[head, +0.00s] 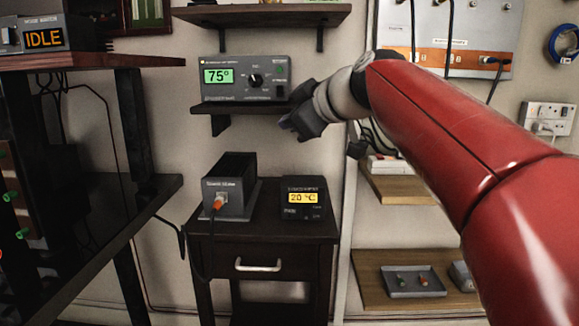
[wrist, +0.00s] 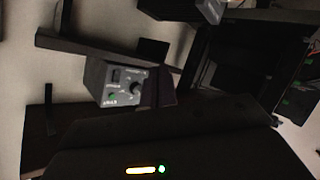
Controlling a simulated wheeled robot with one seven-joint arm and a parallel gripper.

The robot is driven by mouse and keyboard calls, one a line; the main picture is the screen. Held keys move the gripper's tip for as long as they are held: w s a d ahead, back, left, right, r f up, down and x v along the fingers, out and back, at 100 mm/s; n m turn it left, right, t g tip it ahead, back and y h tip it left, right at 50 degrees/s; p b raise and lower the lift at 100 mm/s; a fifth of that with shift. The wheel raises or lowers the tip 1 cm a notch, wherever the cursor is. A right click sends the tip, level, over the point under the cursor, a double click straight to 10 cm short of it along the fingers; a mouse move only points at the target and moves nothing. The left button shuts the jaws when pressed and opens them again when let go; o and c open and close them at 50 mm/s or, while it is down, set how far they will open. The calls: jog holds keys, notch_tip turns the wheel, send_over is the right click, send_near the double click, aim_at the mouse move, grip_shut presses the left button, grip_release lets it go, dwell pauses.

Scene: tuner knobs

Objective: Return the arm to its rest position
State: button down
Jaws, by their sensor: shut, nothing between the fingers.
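My red arm (head: 450,130) reaches in from the right in the head view. My gripper (head: 292,124) is shut and empty, in front of the wall to the lower right of a grey tuner box (head: 233,92). The box has a green display reading 75° and a black knob (head: 255,80). The gripper appears apart from the knob. The box also shows, tilted and dim, in the wrist view (wrist: 115,92), with its knob (wrist: 136,88) visible. The fingertips are hard to make out there against dark shapes.
The tuner box stands on a small dark shelf (head: 218,109). Below, a dark cabinet (head: 225,267) carries a grey box (head: 230,193) with an orange plug and a display unit (head: 303,212) reading 20 °C. A dark desk (head: 90,220) stands left. Wooden shelves (head: 400,189) and hanging cables are near my arm.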

jog(key=s+d+f+m+g+h+p, duration=0.1)
jog(key=s+d+f+m, duration=0.3)
jog(key=s+f, duration=0.5)
jog(key=s+d+f+m+g+h, duration=0.2)
jog(key=s+d+f+m+h, duration=0.2)
jog(key=s+f, duration=0.5)
jog(key=s+d+f+m+g+h+p, duration=0.1)
jog(key=s+d+f+m, duration=0.4)
jog(key=f, duration=0.7)
jog(key=s+d+g+h, duration=0.1)
jog(key=s+d+h, duration=0.1)
jog(key=s, duration=0.2)
jog(key=shift+s+f+m+p, duration=0.2)
jog(key=shift+f+m+p, duration=0.05)
jog(key=shift+m+p, duration=0.05)
